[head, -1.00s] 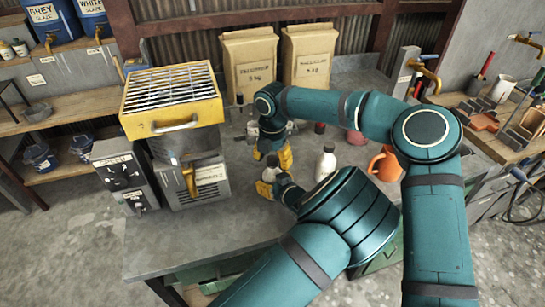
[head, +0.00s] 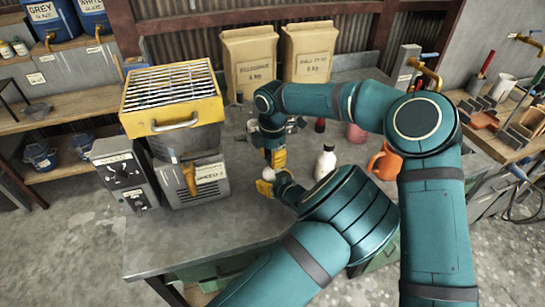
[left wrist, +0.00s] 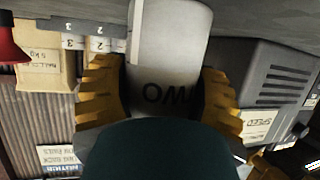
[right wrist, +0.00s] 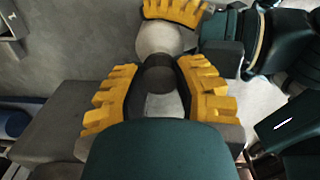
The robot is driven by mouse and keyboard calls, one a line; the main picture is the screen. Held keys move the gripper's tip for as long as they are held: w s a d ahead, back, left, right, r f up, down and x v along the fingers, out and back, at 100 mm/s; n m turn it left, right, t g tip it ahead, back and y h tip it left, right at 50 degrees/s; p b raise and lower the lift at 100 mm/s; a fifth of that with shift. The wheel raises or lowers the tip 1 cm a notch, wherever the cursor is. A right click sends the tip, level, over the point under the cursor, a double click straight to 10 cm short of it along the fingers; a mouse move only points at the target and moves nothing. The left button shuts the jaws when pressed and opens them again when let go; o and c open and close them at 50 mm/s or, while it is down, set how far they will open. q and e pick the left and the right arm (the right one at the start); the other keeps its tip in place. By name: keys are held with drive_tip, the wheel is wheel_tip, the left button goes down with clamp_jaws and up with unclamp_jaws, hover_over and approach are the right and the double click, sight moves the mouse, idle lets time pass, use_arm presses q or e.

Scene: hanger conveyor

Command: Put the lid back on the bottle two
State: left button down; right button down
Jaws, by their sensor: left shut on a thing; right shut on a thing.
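Bottle two is white with dark letters that read upside down in the left wrist view (left wrist: 168,60). My left gripper (head: 268,186) is shut around it, and its white top shows in the head view (head: 268,174). My right gripper (head: 272,158) is just above and behind it, shut on the dark lid (right wrist: 159,78), which shows between the yellow fingers in the right wrist view. The pale bottle (right wrist: 160,40) and a left finger lie just beyond the lid there. I cannot tell whether lid and bottle touch.
Another white bottle (head: 325,162) stands close to the right, with an orange jug (head: 384,162) past it. Two paper sacks (head: 249,62) stand behind. The front bench top (head: 200,240) is clear.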

drive_tip(key=c, duration=0.8)
unclamp_jaws()
drive_tip(key=shift+r, duration=2.3)
drive_tip(key=o, duration=0.7)
